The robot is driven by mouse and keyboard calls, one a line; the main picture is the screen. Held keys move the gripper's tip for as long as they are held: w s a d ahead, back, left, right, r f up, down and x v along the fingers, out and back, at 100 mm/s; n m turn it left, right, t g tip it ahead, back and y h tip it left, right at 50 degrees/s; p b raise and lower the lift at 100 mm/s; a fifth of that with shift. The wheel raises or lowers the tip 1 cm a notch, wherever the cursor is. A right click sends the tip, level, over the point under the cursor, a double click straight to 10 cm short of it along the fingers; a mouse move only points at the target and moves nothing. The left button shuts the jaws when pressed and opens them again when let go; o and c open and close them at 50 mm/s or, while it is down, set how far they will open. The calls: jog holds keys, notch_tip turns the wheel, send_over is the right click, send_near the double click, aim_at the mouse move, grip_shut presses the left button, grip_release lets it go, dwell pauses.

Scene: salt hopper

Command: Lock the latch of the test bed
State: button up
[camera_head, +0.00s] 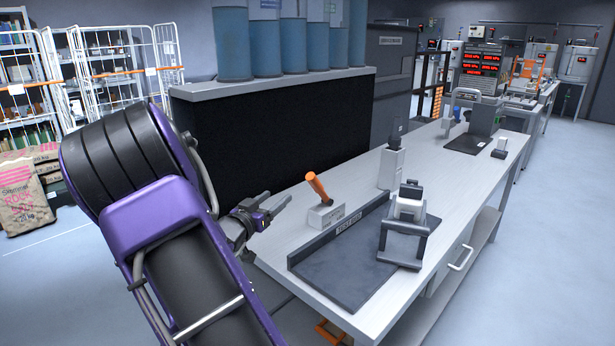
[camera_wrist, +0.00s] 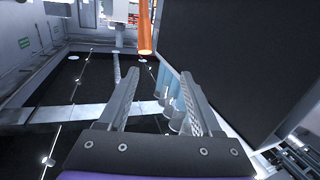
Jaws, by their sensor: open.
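An orange lever handle (camera_head: 317,188) leans up and to the left from a small pale base block (camera_head: 326,216) on the bench. The block stands beside the dark, low-walled bed (camera_head: 345,272), which has a small label on its back wall. My gripper (camera_head: 280,206) is left of the lever, apart from it, and empty. In the wrist view, the two fingers of my gripper (camera_wrist: 160,76) are spread wide. An orange bar, apparently the lever handle (camera_wrist: 146,28), shows beyond the fingertips at the top. The lever's base is not clear in the wrist view.
A grey framed device (camera_head: 408,212) stands at the bed's right end. A pale upright post (camera_head: 391,168) stands behind it. A black panel (camera_head: 275,130) with blue cylinders (camera_head: 268,45) above borders the bench's back. The bench (camera_head: 280,236) is clear between my gripper and the base block.

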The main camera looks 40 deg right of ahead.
aim_at(312, 185)
jog(key=shift+g+h, duration=0.3)
jog(key=shift+h, duration=0.1)
jog(key=s+x, duration=0.1)
jog(key=x, duration=0.4)
jog(key=f+x, duration=0.1)
jog(key=x, duration=0.5)
jog(key=s+d+f+x, duration=0.1)
jog(key=x, duration=0.5)
jog(key=shift+s+d+f, duration=0.15)
jog(key=shift+s+f, duration=0.05)
grip_shut()
dwell(0.5)
